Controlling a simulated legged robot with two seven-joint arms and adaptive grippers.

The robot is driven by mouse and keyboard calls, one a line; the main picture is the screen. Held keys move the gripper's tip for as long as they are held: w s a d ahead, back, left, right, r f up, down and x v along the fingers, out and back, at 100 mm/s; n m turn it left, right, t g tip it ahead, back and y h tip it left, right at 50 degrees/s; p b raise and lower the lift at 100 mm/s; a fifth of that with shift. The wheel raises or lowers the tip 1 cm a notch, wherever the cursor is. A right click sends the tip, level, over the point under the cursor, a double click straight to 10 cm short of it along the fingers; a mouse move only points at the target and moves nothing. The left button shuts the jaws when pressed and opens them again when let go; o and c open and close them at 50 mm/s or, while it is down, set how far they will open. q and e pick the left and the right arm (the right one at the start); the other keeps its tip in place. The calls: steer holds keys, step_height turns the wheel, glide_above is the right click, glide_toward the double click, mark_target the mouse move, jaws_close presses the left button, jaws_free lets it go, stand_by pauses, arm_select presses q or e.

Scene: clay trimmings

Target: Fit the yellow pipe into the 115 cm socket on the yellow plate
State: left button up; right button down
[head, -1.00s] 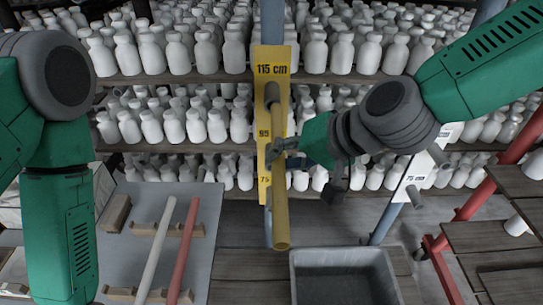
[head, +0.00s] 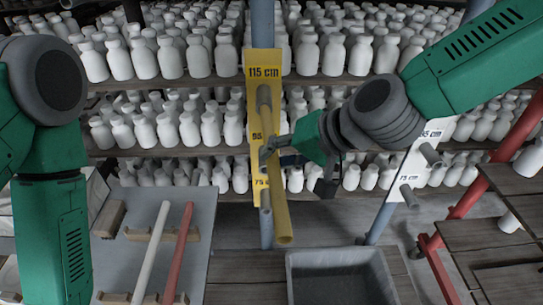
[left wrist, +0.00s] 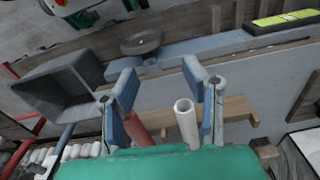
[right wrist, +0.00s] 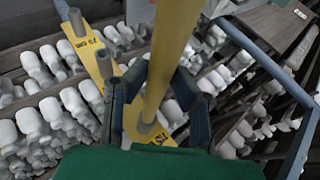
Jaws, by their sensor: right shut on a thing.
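The yellow plate (head: 262,65) stands upright on a post before the shelves, with 115 cm at its top and 95 and 75 lower down. The yellow pipe (head: 280,205) points from near the 115 cm socket (head: 263,92) toward me and downward. It also shows in the right wrist view (right wrist: 168,55), its far end at the plate by the 115 label. I cannot tell whether it is inside the socket or only against it. My right gripper (head: 270,153) is shut on the pipe along its length. My left gripper (left wrist: 162,80) is open and empty.
A white pipe (head: 152,250) and a red pipe (head: 180,250) lie on wooden rests on a grey table (head: 200,215) at the left. A grey bin (head: 340,256) stands below the pipe. A white plate (head: 413,160) with sockets is at the right. Bottles fill the shelves behind.

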steer(key=shift+w+d, duration=0.2)
steer(key=shift+w, duration=0.15)
steer(key=shift+w+a, duration=0.35)
steer(key=shift+w, duration=0.2)
steer(key=shift+w+d, duration=0.15)
steer(key=shift+w, duration=0.15)
steer(key=c, duration=1.3)
jaws_free()
steer(key=v, duration=1.1)
steer(key=shift+d+r, duration=0.25)
steer(key=shift+d, duration=0.05)
